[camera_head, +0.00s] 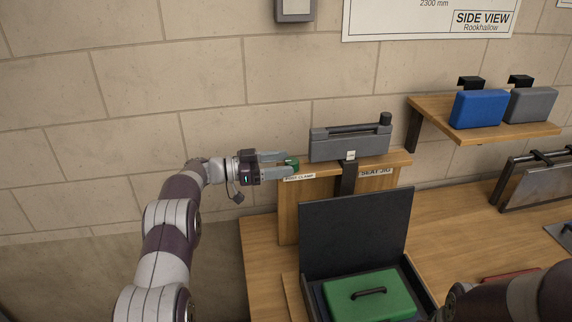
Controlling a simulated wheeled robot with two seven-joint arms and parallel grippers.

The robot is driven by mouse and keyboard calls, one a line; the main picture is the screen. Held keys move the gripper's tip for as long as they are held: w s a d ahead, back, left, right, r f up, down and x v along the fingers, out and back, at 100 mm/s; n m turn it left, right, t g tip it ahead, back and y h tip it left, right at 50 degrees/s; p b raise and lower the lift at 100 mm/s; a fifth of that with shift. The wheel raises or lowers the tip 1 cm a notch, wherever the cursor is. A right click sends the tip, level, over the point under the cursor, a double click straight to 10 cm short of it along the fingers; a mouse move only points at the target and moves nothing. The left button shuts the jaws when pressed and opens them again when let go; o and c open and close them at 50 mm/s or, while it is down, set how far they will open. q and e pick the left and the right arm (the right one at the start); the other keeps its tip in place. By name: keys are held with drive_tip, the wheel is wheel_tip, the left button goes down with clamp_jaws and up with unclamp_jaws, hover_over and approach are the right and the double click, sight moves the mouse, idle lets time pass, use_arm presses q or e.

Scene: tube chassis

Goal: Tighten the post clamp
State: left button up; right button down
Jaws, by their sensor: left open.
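The post clamp's green knob (292,164) sits at the left end of the wooden stand (288,212), above a small label that seems to read "POST CLAMP" (299,177). My left gripper (284,163) reaches in from the left with its fingers open, one above and one below the knob. I cannot tell whether either finger touches it. A grey jig (340,146) with a bar and a dark knob sits on top of the stand, above a dark post (348,178). A "SEAT JIG" label (376,172) is at the right. My right arm shows at lower right; its gripper is out of view.
An open dark case (356,230) holding a green case (369,299) with a black handle stands in front of the stand. A blue case (478,109) and a grey case (530,105) sit on the right shelf (480,130). A metal frame (535,181) stands on the right bench.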

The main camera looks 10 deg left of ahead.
use_arm(q)
drive_tip(key=b+v, duration=0.2)
drive_tip(key=v, duration=0.9)
